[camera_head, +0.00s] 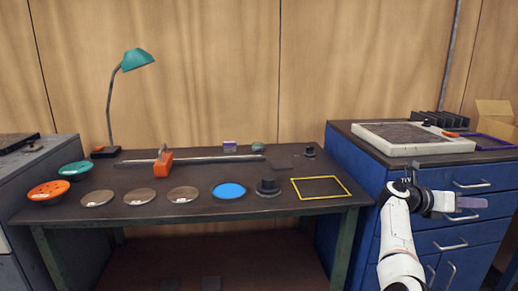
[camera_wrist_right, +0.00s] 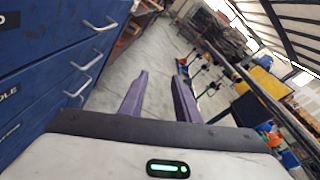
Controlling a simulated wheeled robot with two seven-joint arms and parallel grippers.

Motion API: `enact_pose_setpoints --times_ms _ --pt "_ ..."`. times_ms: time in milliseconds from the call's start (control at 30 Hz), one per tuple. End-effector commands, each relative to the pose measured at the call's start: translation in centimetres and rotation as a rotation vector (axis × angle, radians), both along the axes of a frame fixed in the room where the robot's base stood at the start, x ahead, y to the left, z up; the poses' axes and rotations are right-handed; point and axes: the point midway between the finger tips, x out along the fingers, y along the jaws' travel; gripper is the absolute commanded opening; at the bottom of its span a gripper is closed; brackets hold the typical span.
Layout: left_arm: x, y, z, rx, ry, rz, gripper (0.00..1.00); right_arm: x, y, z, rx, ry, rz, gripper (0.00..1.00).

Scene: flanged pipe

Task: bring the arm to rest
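My right arm (camera_head: 396,235) rises at the right of the head view, in front of the blue drawer cabinet (camera_head: 370,172). Its gripper (camera_head: 472,203) points to the right, beside the drawer fronts and clear of the table. In the right wrist view the two purple fingers (camera_wrist_right: 160,88) stand apart with nothing between them. That view looks past the drawers onto open floor. My left gripper is not in view.
Metal drawer handles (camera_head: 472,184) protrude near my right gripper.

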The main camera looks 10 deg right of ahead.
Motion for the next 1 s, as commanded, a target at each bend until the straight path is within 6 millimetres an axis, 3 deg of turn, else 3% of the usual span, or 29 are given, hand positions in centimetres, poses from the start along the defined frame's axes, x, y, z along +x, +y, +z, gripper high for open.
enact_pose_setpoints --times_ms 67,133,267,367,400,567,767,867,1000 --pt "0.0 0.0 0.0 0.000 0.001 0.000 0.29 -0.2 -0.5 0.8 -0.193 0.198 0.104 0.30" --pt "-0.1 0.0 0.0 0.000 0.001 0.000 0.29 0.7 0.4 1.5 -0.354 0.380 0.210 0.30" --pt "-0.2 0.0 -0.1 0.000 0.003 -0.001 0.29 3.5 5.0 0.7 -0.633 0.733 0.417 0.30" --pt "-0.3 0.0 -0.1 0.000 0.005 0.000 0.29 5.5 10.6 -2.3 -0.836 1.012 0.585 0.30" --pt "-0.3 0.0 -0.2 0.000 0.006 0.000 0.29 5.9 13.2 -4.1 -0.915 1.120 0.654 0.30" --pt "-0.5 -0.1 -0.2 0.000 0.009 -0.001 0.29 5.6 22.8 -11.7 -1.178 1.473 0.887 0.30" --pt "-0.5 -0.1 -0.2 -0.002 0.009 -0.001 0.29 0.5 33.4 -21.7 -1.468 1.811 1.146 0.30" --pt "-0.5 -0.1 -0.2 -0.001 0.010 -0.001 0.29 -3.7 38.1 -26.2 -1.611 1.949 1.270 0.30" --pt "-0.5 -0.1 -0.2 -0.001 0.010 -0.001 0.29 -10.8 43.9 -31.4 -1.814 2.106 1.440 0.30"
